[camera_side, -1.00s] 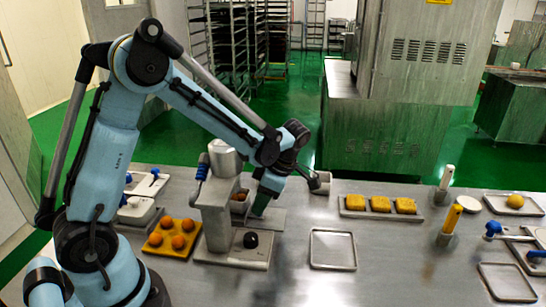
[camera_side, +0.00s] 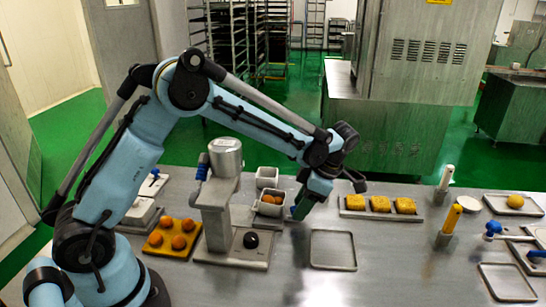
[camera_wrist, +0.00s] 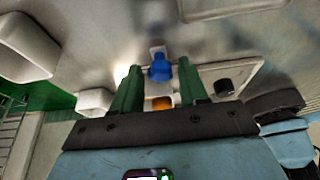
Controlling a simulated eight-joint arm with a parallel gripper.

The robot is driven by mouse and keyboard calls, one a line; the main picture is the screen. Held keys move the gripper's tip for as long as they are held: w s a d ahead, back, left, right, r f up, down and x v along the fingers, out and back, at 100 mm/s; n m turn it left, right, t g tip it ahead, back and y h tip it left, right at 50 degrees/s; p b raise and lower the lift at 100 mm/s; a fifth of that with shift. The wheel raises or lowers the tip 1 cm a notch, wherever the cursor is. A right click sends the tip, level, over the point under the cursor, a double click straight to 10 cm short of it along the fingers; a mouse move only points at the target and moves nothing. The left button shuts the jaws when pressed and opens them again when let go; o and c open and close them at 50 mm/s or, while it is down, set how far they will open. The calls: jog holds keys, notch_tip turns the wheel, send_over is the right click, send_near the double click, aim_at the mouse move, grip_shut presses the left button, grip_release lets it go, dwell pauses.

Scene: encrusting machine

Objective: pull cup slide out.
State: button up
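The machine (camera_side: 215,214) stands left of centre, with a silver hopper on its column. The cup slide (camera_side: 267,210), a pale cup holding orange balls, sticks out to the right of the column. My gripper (camera_side: 299,211) is low at the slide's right end. In the wrist view its green fingers (camera_wrist: 158,75) stand on both sides of a blue knob (camera_wrist: 159,68) at the slide's outer end. The slide has travelled with the gripper, so it appears shut on the knob, though a thin gap seems to show. The side view hides the knob behind the fingers.
A second pale cup (camera_side: 267,177) stands behind the slide. An empty tray (camera_side: 333,262) lies to the right; a tray of yellow cakes (camera_side: 350,213) is behind it. Orange balls fill a yellow tray (camera_side: 155,251) at left.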

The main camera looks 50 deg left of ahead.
jog(key=shift+o, duration=0.9)
jog(key=shift+s+a, duration=0.1)
jog(key=shift+r, duration=0.1)
jog(key=v, duration=1.2)
jog(key=s+a+m+t+h, duration=0.3)
jog(key=s+m+t, duration=0.7)
jog(key=m, duration=1.7)
jog(key=s, duration=0.6)
jog(key=shift+f, duration=0.25)
